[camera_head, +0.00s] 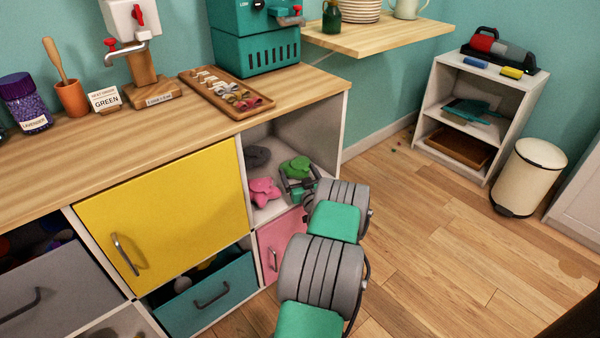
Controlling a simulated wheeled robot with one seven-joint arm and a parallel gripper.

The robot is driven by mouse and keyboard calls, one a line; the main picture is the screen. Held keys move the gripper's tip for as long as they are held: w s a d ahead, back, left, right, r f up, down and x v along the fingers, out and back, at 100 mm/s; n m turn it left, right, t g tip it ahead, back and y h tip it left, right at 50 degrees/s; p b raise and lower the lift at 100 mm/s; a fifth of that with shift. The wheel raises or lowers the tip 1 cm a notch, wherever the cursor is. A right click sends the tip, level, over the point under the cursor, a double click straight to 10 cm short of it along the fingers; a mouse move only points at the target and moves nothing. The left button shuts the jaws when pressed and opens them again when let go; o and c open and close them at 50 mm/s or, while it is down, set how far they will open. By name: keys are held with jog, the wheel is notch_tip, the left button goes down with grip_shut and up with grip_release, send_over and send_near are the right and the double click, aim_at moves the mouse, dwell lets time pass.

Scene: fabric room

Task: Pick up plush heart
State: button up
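Soft plush shapes lie in the open white cubby under the wooden counter. A pink one (264,192) is at the front left, a green one (297,166) at the right, and a dark grey one (257,157) further back. They are too small for me to tell which is the heart. My gripper (293,184) reaches into the cubby, right of the pink plush and just in front of and below the green one. Its fingers are small and partly hidden, so I cannot tell their opening or any contact.
The cubby's left wall adjoins a yellow door (165,205); a pink door (281,245) is below. A teal drawer (208,295) stands partly open. A wooden tray (205,92) and teal machine (255,40) stand on the counter. Floor right of my arm is clear up to a cream bin (528,178).

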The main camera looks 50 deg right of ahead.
jog(key=c, duration=0.5)
jog(key=shift+o, duration=0.2)
